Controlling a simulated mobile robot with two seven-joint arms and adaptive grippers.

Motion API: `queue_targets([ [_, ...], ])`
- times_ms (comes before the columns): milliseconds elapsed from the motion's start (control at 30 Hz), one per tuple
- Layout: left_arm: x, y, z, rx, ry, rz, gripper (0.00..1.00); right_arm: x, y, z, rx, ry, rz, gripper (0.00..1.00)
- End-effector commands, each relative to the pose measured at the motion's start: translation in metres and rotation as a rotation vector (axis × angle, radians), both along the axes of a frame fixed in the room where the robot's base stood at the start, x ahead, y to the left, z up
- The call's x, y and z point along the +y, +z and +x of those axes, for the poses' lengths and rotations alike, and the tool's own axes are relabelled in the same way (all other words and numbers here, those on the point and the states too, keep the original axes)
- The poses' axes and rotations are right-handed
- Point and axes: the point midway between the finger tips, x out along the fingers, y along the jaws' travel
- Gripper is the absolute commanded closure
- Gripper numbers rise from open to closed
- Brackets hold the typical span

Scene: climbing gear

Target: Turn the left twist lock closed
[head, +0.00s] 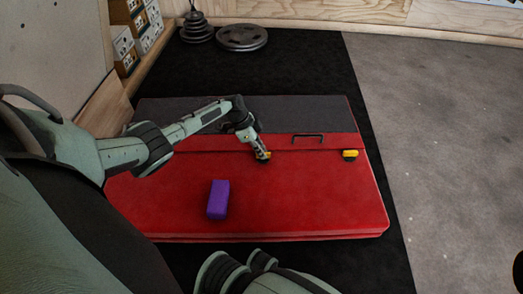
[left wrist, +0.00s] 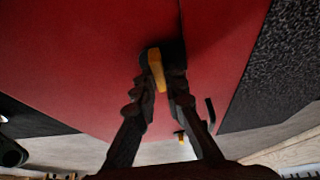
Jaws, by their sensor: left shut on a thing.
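The left twist lock (head: 266,156) is a small yellow knob on a black base at the flap seam of the red crash pad (head: 310,200). My left gripper (head: 262,153) reaches down to it from the far left and is shut on its yellow knob. In the left wrist view the yellow knob (left wrist: 157,74) sits between the two dark fingertips, its black base against the red surface. The fingers partly hide it, and I cannot tell its exact turn angle. My right gripper is not in view.
A second yellow twist lock (head: 350,155) sits to the right along the seam, with a black handle (head: 308,138) between the locks. A purple block (head: 218,199) lies on the pad. Weight plates (head: 241,38) lie behind.

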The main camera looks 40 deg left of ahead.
Motion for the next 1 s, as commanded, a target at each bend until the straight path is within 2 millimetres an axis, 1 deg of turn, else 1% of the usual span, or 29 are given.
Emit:
queue_targets([
  [200, 0.001, -0.002, -0.002, 0.004, -0.003, 0.003, 1.00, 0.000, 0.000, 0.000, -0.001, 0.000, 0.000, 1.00],
  [233, 0.001, -0.002, -0.002, 0.004, -0.003, 0.003, 0.88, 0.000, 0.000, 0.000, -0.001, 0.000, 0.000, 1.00],
  [400, 0.001, -0.001, -0.001, 0.003, -0.001, 0.003, 0.68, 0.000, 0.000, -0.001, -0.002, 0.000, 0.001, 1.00],
  [667, 0.001, 0.000, -0.001, 0.000, 0.000, 0.002, 0.68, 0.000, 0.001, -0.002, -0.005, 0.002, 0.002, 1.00],
  [767, 0.002, 0.003, -0.001, 0.000, 0.000, 0.001, 0.68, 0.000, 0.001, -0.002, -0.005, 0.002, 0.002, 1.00],
  [867, 0.006, 0.014, -0.003, -0.002, -0.001, 0.003, 0.68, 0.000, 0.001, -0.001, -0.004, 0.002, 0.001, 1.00],
  [967, 0.012, 0.030, -0.008, -0.003, -0.002, 0.005, 0.68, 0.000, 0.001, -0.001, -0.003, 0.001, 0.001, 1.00],
  [1000, 0.015, 0.038, -0.010, -0.003, -0.001, 0.004, 0.68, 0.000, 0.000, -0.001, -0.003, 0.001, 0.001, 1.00],
])
